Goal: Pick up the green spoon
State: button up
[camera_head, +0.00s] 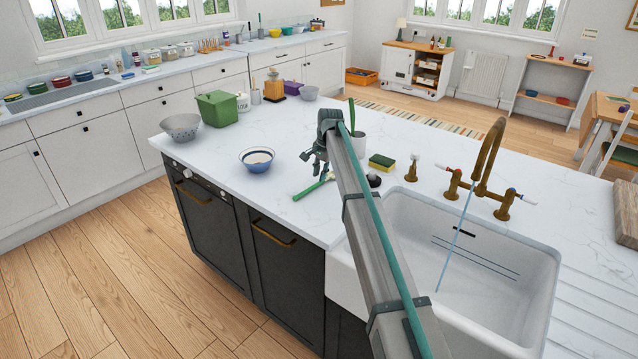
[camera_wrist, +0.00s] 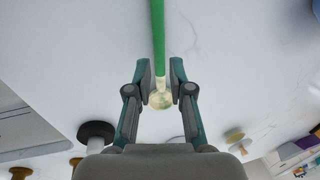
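The green spoon (camera_head: 311,188) lies on the white island worktop, left of the sink. In the wrist view its green handle (camera_wrist: 157,40) runs down from the top edge to a pale yellowish end between my fingers. My gripper (camera_head: 316,160) is just above the worktop at the spoon. In the wrist view my gripper (camera_wrist: 160,76) is open, with one finger on each side of the spoon and a gap on both sides. I cannot tell the exact height of the fingertips over the worktop.
A blue-and-white bowl (camera_head: 257,160) stands left of the spoon. A sponge (camera_head: 381,162), a dark round stopper (camera_head: 374,180) and a brass tap (camera_head: 485,165) are to the right, by the white sink (camera_head: 530,270). A colander (camera_head: 181,127) and green bin (camera_head: 217,108) stand farther left.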

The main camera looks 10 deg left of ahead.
aim_at(319, 183)
jog(key=shift+w+a+f+p, duration=0.15)
jog(key=shift+f+p, duration=0.15)
jog(key=shift+f, duration=0.65)
jog(key=shift+w+a+f+p, duration=0.1)
jog(key=shift+f+p, duration=0.2)
jog(key=shift+f, duration=0.65)
grip_shut()
jog(key=shift+r, duration=0.15)
